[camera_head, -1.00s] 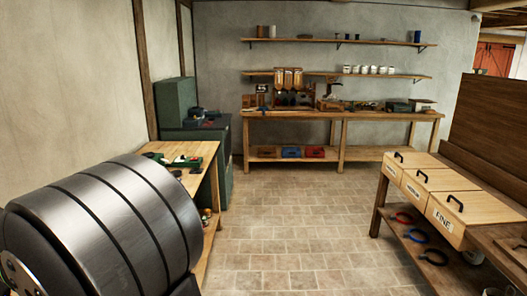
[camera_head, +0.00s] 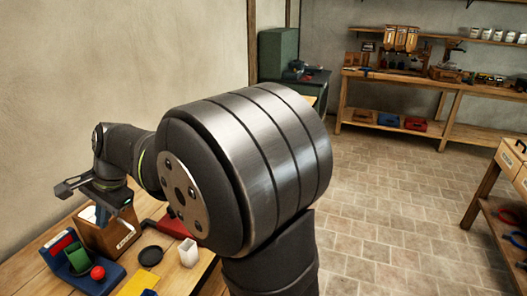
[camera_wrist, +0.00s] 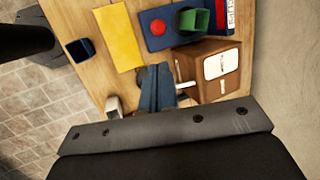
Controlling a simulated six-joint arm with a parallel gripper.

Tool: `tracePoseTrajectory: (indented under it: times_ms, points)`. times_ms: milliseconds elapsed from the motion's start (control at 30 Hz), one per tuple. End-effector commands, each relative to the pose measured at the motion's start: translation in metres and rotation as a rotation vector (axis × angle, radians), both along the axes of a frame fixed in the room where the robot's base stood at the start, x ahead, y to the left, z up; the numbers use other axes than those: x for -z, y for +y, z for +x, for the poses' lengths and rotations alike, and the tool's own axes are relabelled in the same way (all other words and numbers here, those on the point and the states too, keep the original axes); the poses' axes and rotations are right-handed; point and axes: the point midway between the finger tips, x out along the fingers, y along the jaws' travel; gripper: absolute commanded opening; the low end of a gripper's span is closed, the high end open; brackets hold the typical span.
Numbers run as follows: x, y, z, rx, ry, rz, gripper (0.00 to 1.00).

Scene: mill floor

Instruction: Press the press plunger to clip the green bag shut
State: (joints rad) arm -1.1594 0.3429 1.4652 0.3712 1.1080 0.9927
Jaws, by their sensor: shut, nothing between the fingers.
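The press has a blue base (camera_head: 97,283) on the wooden bench at the lower left. It bears a red block (camera_head: 62,243), the green bag (camera_head: 77,258) and a round red knob (camera_head: 97,272). In the wrist view the base (camera_wrist: 157,43), the red knob (camera_wrist: 157,27) and the green bag (camera_wrist: 193,19) lie at the top. I cannot tell whether the bag is clipped. My gripper (camera_head: 103,218) points down, shut and empty, above the bench near a wooden box (camera_head: 122,232). Its fingers (camera_wrist: 155,72) also show in the wrist view, apart from the press.
The labelled wooden box stands beside the press, also in the wrist view (camera_wrist: 220,88). A yellow sheet (camera_head: 137,283), a black round dish (camera_head: 150,256), a white container (camera_head: 188,252) and a red item (camera_head: 172,226) share the bench. Open floor (camera_head: 385,215) lies to the right.

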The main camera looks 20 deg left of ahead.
Motion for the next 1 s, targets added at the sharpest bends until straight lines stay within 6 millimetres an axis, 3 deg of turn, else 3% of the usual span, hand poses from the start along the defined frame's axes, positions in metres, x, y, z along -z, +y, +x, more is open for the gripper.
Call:
tracePoseTrajectory:
  times_ms: [233, 367, 700, 1000]
  points:
    - [0.003, 0.000, -0.001, -0.012, -0.012, -0.009, 0.00]
    - [0.014, 0.001, -0.006, -0.066, -0.077, -0.054, 0.00]
    - [0.056, 0.010, -0.020, -0.363, -0.464, -0.265, 0.00]
    - [0.064, 0.037, -0.034, -0.622, -0.857, -0.396, 0.00]
